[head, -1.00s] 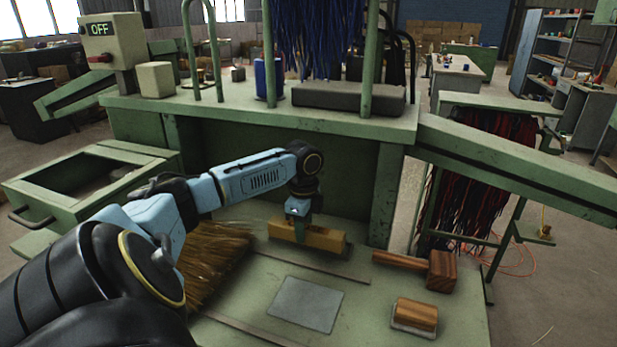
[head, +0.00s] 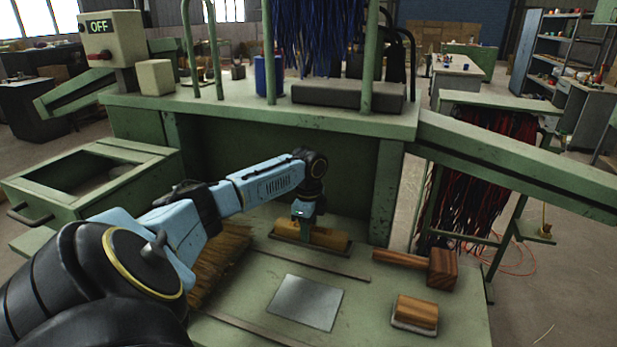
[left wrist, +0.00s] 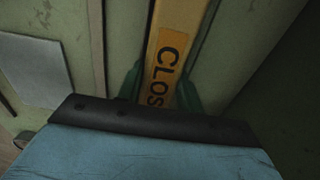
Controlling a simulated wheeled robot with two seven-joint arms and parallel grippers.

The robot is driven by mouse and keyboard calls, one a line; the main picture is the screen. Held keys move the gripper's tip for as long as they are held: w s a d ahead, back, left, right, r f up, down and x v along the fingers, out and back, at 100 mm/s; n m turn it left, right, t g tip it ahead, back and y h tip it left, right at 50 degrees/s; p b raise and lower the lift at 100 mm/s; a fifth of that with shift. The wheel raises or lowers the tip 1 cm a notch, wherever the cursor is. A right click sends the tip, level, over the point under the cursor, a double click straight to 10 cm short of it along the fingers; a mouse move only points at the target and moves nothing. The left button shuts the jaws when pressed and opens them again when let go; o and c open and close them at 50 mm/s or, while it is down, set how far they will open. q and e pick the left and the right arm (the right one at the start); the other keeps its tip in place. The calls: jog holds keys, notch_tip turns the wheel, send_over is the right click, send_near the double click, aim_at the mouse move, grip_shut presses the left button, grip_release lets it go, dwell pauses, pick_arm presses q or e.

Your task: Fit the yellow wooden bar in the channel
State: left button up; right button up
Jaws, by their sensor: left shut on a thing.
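The yellow wooden bar (head: 333,241) is at the back of the green bench top, below the machine's upright panel. My left gripper (head: 305,237) points down and is shut across its middle. The left wrist view shows the bar (left wrist: 178,30) between the green fingers, with part of a black "CLOS" label visible. A low, narrow channel-like base (head: 276,236) shows at the bar's left and along its front edge. I cannot tell whether the bar is fully seated in it, as its underside is hidden. My right gripper is not in view.
A broom head (head: 222,262) lies left of the bar. A grey metal plate (head: 305,302) lies in front, past a thin strip (head: 318,265). A wooden mallet (head: 440,268) and a wood-topped block (head: 415,312) are at the right. The panel (head: 270,165) rises behind.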

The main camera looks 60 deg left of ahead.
pick_arm(q)
jog(key=o, duration=1.2)
jog(key=shift+f, duration=0.1)
notch_tip(320, 180, up, 12)
jog(key=p, duration=0.1)
